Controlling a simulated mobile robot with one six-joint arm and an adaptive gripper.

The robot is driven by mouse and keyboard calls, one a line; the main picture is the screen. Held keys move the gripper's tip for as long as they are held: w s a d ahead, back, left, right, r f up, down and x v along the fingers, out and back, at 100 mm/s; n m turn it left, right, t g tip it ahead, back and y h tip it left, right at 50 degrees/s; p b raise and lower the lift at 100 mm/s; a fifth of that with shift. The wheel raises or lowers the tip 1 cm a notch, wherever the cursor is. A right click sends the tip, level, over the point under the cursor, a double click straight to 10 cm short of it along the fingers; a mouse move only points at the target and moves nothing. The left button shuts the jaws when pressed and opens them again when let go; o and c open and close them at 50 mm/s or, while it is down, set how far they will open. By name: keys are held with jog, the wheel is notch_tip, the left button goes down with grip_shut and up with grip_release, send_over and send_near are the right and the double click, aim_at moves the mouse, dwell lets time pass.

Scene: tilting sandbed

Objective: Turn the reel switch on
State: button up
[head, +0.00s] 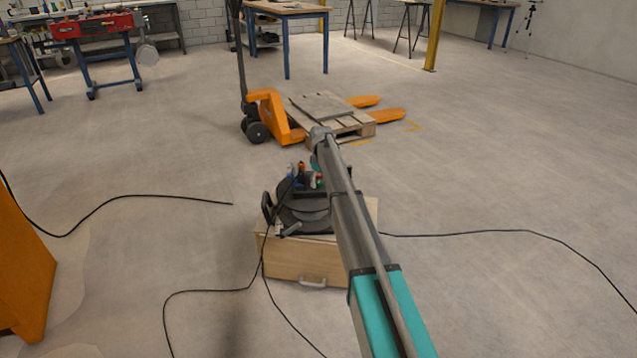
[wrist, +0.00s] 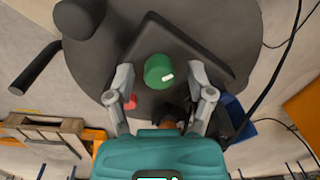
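The black cable reel (head: 303,217) sits on a wooden box in the head view, partly hidden by my arm. In the wrist view the dark reel (wrist: 100,65) fills the upper middle. A round green knob (wrist: 158,70), which looks like the switch, carries a white mark at its lower right. My gripper (wrist: 160,78) is open, with one grey finger on each side of the knob. Gaps show between the fingers and the knob, and I cannot tell how high the fingertips are above it. In the head view my gripper is mostly hidden by my arm.
The wooden box (head: 303,260) has a front handle. Black cables (head: 480,232) run over the floor on both sides. An orange pallet jack (head: 270,115) with a wooden pallet stands behind. An orange object (head: 22,270) is at the left edge. The floor at right is mostly free.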

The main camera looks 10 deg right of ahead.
grip_shut()
jog(key=shift+a, duration=0.35)
jog(key=shift+d, duration=0.35)
jog(key=shift+d+m, duration=0.1)
jog(key=shift+m, duration=1.3)
jog(key=m, duration=0.4)
jog(key=shift+d, duration=0.1)
jog(key=m, duration=0.5)
jog(key=shift+t, duration=0.3)
